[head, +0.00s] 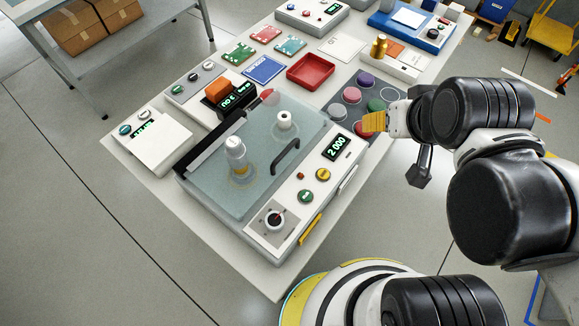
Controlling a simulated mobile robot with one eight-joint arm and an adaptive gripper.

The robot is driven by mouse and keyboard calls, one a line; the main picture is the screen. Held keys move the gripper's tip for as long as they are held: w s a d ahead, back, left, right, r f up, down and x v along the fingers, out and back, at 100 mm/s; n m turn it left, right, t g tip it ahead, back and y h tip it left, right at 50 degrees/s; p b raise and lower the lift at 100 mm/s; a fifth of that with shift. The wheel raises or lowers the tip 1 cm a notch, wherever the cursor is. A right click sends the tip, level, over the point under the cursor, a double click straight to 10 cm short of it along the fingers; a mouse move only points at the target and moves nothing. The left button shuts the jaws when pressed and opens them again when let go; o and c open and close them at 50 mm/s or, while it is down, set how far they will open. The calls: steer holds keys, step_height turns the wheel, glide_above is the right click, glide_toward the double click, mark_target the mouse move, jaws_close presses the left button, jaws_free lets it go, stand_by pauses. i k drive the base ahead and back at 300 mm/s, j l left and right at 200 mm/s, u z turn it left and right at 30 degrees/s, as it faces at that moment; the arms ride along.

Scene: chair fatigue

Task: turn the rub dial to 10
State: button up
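The machine's display (337,146) reads 2 000. A green button (305,196) and a yellow button (323,174) sit between knob and display. My gripper (370,122), with yellow at its tip, is over the dark disc tray, right of and behind the machine, well away from the knob. Its finger opening cannot be made out.
The machine's clear lid (250,140) looks closed, with a black handle (285,157). A yellow-striped latch (310,229) is on the front edge. The dark tray (345,95) of coloured discs, a red tray (310,71) and other devices crowd the table behind.

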mark_target(274, 220)
steer(key=u, duration=1.45)
steer(key=k+l+u, duration=0.1)
steer(key=l, duration=0.25)
steer(key=k+l+u, duration=0.1)
steer(key=l, duration=0.25)
steer(key=k+l+u, duration=0.15)
steer(key=k+l, duration=0.1)
steer(key=l, duration=0.05)
